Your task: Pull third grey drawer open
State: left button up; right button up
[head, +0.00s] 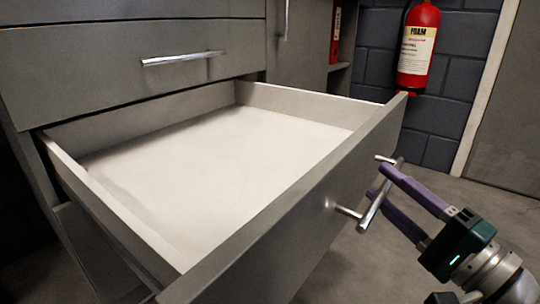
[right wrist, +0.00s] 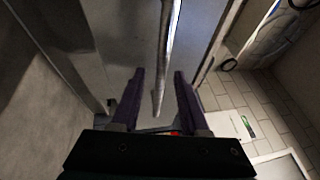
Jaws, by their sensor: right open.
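The grey drawer (head: 300,215) in the head view is pulled far out of the cabinet, and its pale inside is empty. Its front carries a shiny bar handle (head: 370,212). My right gripper (head: 378,181) is at this handle, coming from the lower right, with its purple fingers open. In the right wrist view the handle bar (right wrist: 166,35) runs between the two open fingers of the right gripper (right wrist: 159,73), with gaps showing at both sides. My left gripper is not in view.
A closed grey drawer (head: 80,65) with a bar handle (head: 183,58) is above the open one. A red fire extinguisher (head: 418,45) hangs on the dark brick wall (head: 440,150) at the back right. The floor (head: 510,205) at right is clear.

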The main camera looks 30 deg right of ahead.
jog(key=s+f+p, duration=0.1)
jog(key=s, duration=0.7)
jog(key=shift+s+f, duration=0.3)
jog(key=shift+s, duration=0.1)
